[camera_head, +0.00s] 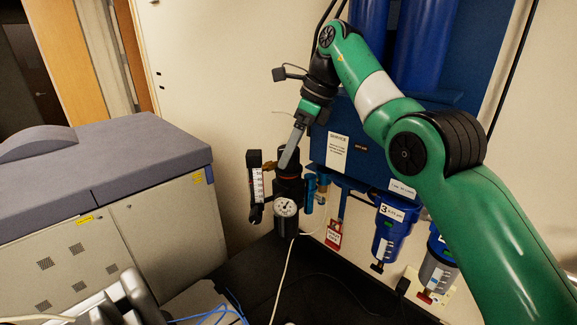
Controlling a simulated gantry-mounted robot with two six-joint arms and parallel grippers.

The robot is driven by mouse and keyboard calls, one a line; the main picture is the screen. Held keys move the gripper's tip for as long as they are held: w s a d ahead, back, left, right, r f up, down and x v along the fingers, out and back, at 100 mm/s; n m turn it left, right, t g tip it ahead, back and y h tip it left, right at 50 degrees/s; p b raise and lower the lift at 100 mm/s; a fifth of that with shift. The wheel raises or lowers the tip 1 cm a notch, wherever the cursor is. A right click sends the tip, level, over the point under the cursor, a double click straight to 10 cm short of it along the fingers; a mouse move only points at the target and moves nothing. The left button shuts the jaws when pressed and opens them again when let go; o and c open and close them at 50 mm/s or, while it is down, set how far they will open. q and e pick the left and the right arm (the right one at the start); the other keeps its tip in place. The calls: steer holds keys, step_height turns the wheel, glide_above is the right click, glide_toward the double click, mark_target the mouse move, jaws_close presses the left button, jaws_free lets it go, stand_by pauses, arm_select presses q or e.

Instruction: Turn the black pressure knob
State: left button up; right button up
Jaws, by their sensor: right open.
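The black pressure knob (292,155) appears to be the dark cap on top of a black regulator with a round white dial gauge (286,208). My right gripper (286,164) comes down from above, tilted, with its grey fingers at the knob. The jaws are open, and one finger overlaps the knob in the picture. I cannot tell whether it touches, and the fingers hide part of the knob. My left gripper is not in view.
A flow gauge with a scale (257,185) stands close left of the regulator. Blue filter housings (392,228) hang to the right, below a blue panel. A red tag (334,235) hangs nearby. A grey cabinet (100,165) fills the left. Cables cross the dark surface below.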

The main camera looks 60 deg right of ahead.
steer(key=shift+w+f, duration=0.3)
steer(key=shift+f, duration=0.3)
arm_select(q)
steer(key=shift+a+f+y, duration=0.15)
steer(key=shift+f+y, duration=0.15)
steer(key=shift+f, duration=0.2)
arm_select(e)
steer(key=shift+r, duration=0.1)
steer(key=shift+c, duration=0.2)
steer(key=c, duration=1.3)
steer(key=shift+f+b, duration=0.2)
steer(key=shift+b, duration=0.35)
steer(key=shift+c, duration=0.2)
steer(key=shift+m+h+b, duration=0.3)
steer(key=shift+m+b, duration=0.1)
steer(key=shift+m, duration=0.1)
steer(key=shift+r, duration=0.1)
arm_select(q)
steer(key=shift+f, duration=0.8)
arm_select(e)
steer(key=shift+r+m, duration=0.1)
steer(key=shift+m, duration=0.2)
steer(key=o, duration=1.4)
